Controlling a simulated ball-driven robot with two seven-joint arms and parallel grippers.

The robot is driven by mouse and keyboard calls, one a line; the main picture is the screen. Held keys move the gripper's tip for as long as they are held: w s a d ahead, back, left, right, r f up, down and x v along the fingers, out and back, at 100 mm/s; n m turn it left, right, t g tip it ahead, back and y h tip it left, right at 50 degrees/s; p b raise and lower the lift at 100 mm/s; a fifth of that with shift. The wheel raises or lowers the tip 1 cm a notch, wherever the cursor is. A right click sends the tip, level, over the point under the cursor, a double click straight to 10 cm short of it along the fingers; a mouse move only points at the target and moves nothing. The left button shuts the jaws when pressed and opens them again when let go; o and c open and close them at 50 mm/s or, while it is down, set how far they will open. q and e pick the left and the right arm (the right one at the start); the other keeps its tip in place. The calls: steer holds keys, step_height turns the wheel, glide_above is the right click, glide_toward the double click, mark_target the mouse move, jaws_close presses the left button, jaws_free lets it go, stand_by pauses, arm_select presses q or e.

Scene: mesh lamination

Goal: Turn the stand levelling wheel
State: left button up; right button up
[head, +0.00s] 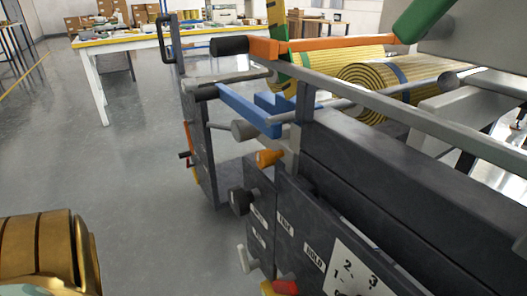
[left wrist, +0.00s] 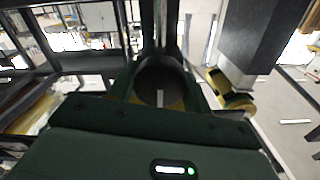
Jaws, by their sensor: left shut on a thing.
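In the left wrist view, my left gripper (left wrist: 163,78) is shut on a dark round wheel (left wrist: 158,76) with a pale mark on its face. The wheel sits between the fingers, just beyond the dark green palm. I take it to be the stand levelling wheel; the head view does not show my left gripper or this grip. My right gripper is in neither view.
The dark laminating machine (head: 330,165) fills the right of the head view. Its side carries a black knob (head: 240,201), an orange knob (head: 269,158) and a red knob (head: 284,287). Yellow mesh rolls (head: 363,92) lie behind. A cluttered table (head: 150,41) stands beyond open floor (head: 95,165).

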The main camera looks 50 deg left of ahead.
arm_select(q)
steer(key=m, duration=0.4)
steer(key=shift+s+m, duration=0.1)
steer(key=shift+m, duration=0.3)
steer(key=shift+d+f+m, duration=0.1)
steer(key=shift+m, duration=2.2)
steer(key=o, duration=1)
steer(key=shift+c, duration=0.2)
